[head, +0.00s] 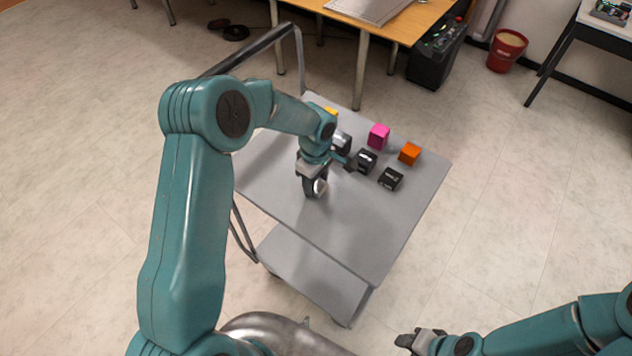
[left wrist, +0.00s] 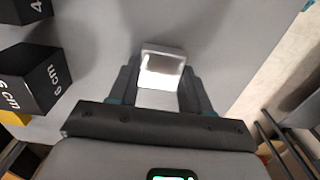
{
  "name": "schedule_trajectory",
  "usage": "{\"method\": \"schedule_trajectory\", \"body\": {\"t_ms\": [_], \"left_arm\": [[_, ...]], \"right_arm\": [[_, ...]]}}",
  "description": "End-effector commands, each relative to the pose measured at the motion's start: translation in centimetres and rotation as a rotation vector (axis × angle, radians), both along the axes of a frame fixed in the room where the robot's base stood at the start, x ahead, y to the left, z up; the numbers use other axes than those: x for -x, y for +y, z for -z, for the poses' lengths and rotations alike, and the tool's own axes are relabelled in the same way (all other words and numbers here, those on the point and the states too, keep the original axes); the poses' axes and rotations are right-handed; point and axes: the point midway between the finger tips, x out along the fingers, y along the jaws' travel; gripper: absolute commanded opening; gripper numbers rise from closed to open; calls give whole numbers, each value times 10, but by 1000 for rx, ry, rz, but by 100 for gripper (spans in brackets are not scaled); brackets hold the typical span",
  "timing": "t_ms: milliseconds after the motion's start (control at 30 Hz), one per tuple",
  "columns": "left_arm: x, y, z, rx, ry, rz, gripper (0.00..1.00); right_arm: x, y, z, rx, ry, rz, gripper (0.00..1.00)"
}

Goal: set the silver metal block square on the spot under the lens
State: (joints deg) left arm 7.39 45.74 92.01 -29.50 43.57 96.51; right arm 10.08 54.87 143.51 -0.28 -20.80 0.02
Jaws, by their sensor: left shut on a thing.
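The silver metal block (head: 320,187) is between the fingers of my left gripper (head: 314,190), over the grey cart top (head: 365,240). In the left wrist view the shiny block (left wrist: 162,68) sits between the two dark fingers (left wrist: 160,90), and the gripper is shut on it. I cannot tell whether the block touches the cart top. My right gripper (head: 408,341) is at the bottom edge of the head view, away from the cart; its jaw opening is unclear. I cannot make out the lens or the spot under it.
On the cart are a magenta cube (head: 378,136), an orange cube (head: 409,153), black cubes (head: 391,178) (head: 367,160), a partly hidden yellow one (head: 331,114) and a silvery piece (head: 343,141). The near part of the cart top is clear. A wooden table (head: 410,22) stands behind.

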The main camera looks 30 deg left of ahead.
Motion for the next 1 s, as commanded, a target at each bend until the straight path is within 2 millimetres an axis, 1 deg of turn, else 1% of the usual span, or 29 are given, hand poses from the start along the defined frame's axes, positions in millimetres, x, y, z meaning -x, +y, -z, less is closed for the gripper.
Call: {"method": "schedule_trajectory", "body": {"t_ms": [167, 267, 367, 500, 600, 700, 800, 900, 1000], "left_arm": [[-1, 0, -19, -1, -5, 0, 10], [-2, 0, -40, -1, -8, 0, 10], [-2, 0, -70, -2, -10, 0, 10], [-1, 0, -115, -1, -10, 0, 10], [-1, 0, -144, 0, -8, 0, 10], [-1, 0, -167, -1, -7, 0, 10], [-1, 0, -184, 0, -4, 0, 10], [-1, 0, -193, -1, -2, 0, 10], [-1, 0, -198, 0, -2, 1, 10]], "right_arm": [[0, 0, 5, 0, 0, 0, 43], [0, 0, 9, 0, 0, 0, 43], [0, 0, 15, 0, 0, 0, 43], [0, 0, 20, 0, 0, 0, 43], [0, 0, 22, 0, 0, 0, 43], [0, 0, 23, 0, 0, 0, 43], [0, 0, 22, 0, 0, 0, 43], [0, 0, 23, 0, 0, 0, 43], [0, 0, 23, 0, 0, 0, 43]]}}
